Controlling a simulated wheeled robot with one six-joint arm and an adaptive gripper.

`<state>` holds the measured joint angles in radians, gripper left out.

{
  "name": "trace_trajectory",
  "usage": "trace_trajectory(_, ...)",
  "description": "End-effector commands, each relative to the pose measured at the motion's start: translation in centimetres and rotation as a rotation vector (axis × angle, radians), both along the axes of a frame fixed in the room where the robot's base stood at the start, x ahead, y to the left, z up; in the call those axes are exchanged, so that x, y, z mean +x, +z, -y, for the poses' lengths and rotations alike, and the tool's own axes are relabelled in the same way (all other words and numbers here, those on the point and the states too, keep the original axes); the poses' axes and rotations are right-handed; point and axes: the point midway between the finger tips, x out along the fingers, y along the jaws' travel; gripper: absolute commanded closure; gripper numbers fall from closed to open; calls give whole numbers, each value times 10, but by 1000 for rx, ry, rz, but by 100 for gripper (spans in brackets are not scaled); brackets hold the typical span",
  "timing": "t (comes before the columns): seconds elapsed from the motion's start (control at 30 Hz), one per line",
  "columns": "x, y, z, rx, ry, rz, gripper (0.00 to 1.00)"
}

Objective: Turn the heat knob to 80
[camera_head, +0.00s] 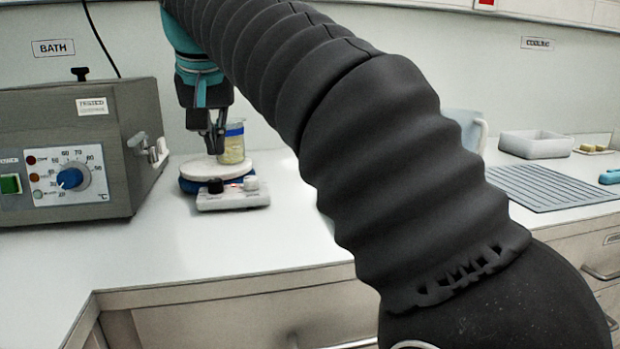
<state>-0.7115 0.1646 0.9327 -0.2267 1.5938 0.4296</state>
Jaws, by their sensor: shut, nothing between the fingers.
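A small stirring hotplate (232,196) stands on the white counter, with a black knob (215,186) and a white knob (250,182) on its front. Their markings are too small to read. My gripper (216,146) points down, shut and empty, above the hotplate and behind the black knob in the picture, apart from both knobs. To the left, a grey bath unit (75,150) has a blue dial knob (70,178) in a numbered °C scale. I cannot tell which knob is the heat knob.
A beaker (232,148) with a blue band and yellowish contents stands on the hotplate, close beside my gripper. My dark arm covers the middle of the view. A grey ribbed mat (550,187) and a white tray (536,145) lie at right. The front counter is clear.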

Motion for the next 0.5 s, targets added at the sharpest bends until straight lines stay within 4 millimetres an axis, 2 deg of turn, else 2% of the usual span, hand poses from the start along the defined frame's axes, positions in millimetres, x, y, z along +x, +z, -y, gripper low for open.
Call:
trace_trajectory(0.1, -5, -1, -8, 0, 18, 0, 100)
trace_trajectory(0.27, -5, -10, -7, 0, 16, -1, 100)
trace_trajectory(0.5, -3, -37, -5, 0, 10, -1, 100)
